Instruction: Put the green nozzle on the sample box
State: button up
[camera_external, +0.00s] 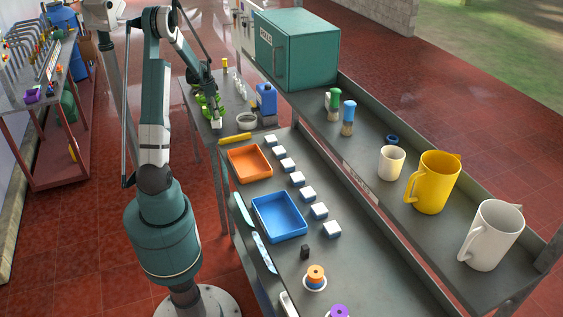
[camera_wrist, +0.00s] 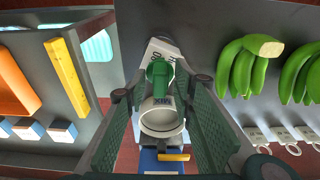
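A dark green nozzle-like piece (camera_wrist: 157,72) shows between my fingers in the wrist view, beyond a pale round bowl (camera_wrist: 161,114) with a dark label. My gripper (camera_wrist: 161,88) is open, its two green-padded fingers wide apart with gaps beside the green piece. I cannot tell whether they touch anything. In the external view my gripper (camera_external: 215,121) is low over the far end of the bench, left of the bowl (camera_external: 247,121). Several small white-topped blue boxes (camera_external: 307,193) stand in a row beside the trays; I cannot tell which thing is the sample box.
A yellow bar (camera_external: 235,138), orange tray (camera_external: 250,163) and blue tray (camera_external: 279,216) lie along the bench. A blue canister (camera_external: 266,97) stands behind the bowl. Green banana-like bunches (camera_wrist: 246,66) are close on the right. A teal cabinet (camera_external: 297,50) and mugs are on the raised shelf.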

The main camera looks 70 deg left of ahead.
jog(key=shift+r, duration=0.15)
notch_tip(320, 180, up, 12)
jog(key=s, duration=0.1)
jog(key=shift+s, duration=0.4)
